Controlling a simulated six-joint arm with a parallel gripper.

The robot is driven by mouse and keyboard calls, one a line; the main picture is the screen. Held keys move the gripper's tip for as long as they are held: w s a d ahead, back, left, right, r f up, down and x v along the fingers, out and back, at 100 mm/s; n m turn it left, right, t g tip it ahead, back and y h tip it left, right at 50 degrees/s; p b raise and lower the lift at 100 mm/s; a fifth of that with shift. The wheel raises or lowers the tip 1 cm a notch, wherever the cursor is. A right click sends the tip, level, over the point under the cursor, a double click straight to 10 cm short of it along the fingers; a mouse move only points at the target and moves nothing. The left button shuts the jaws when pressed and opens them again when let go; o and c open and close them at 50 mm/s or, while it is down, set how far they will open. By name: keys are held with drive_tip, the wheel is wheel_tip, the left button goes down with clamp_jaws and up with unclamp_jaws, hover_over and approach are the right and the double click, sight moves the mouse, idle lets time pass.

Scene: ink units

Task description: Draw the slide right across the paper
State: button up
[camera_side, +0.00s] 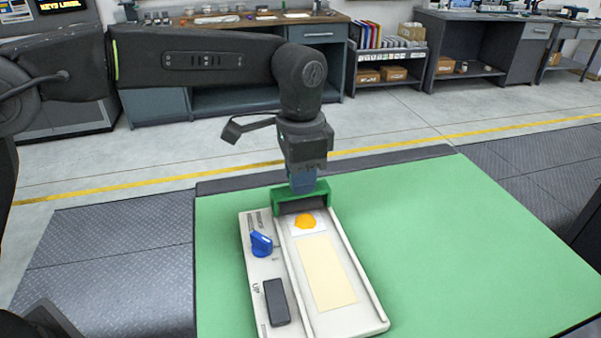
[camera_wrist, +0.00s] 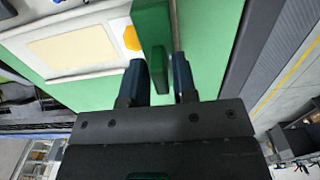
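The green slide (camera_side: 301,197) stands upright across the far end of a pale ink unit (camera_side: 364,317). It also shows in the wrist view (camera_wrist: 151,35). An orange ink blob (camera_side: 305,221) lies on a white patch just in front of the slide, and it shows in the wrist view (camera_wrist: 132,39). The cream paper (camera_side: 327,274) lies flat on the unit beyond the ink and looks clean. My gripper (camera_side: 303,186) points down at the top of the slide. In the wrist view its blue fingers (camera_wrist: 160,75) are apart, with the slide's end between them; a narrow gap shows beside the right finger.
The unit carries a blue knob (camera_side: 262,244) and a black rocker switch (camera_side: 277,302) along its left side. It rests on a green mat (camera_side: 470,250) with wide clear room to the right. Workbenches and shelves stand far behind.

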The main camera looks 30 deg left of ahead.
clamp_jaws()
drive_tip(key=s+d, duration=1.3)
drive_tip(key=shift+d, duration=0.1)
drive_tip(key=shift+c, duration=0.2)
unclamp_jaws()
drive_tip(key=shift+d, duration=0.1)
drive_tip(key=o, duration=0.3)
